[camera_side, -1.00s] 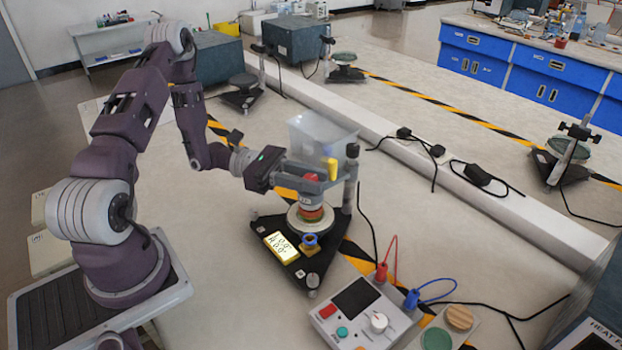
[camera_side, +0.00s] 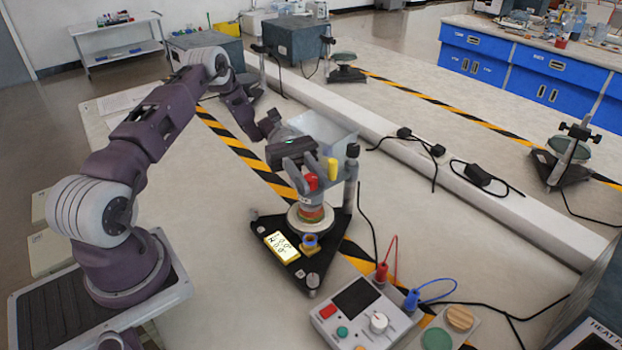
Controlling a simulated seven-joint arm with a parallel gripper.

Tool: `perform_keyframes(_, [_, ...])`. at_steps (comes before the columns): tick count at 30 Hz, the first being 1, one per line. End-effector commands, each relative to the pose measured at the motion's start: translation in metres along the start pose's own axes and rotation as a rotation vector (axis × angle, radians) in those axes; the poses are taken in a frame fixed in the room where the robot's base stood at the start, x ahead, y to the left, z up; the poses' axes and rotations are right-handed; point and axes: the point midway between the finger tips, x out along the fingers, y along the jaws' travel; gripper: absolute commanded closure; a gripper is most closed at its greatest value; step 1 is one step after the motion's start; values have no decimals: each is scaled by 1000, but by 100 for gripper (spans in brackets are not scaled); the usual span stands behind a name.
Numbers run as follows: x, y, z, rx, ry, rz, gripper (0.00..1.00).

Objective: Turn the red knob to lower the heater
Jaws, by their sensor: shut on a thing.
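The red knob (camera_side: 311,182) sits at the top of a grey cylindrical part (camera_side: 312,200) on the apparatus, whose black triangular base (camera_side: 275,228) rests on the table. My gripper (camera_side: 306,171) is shut on the red knob, reaching it from behind and the left, with the fingers partly hiding it. A yellow knob (camera_side: 332,168) stands just right of the fingers. Below is a round plate (camera_side: 296,222) with an orange and green stack (camera_side: 312,213) on it. I cannot tell whether the grey part touches the stack.
A lit yellow display (camera_side: 281,247) and a blue-topped knob (camera_side: 310,240) are on the base. A post (camera_side: 350,180) stands right of the fingers, and a clear box (camera_side: 322,135) is behind. A control box (camera_side: 358,312) with red and blue leads is in front.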

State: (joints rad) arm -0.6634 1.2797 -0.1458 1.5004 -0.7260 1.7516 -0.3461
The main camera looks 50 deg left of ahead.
Motion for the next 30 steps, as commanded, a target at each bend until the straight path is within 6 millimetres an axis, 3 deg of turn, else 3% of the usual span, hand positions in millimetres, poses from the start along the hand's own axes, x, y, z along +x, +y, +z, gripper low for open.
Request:
perform_keyframes(13, [0,0,0,1,-2,-268,100])
perform_keyframes(30, [0,0,1,3,-4,-333,100])
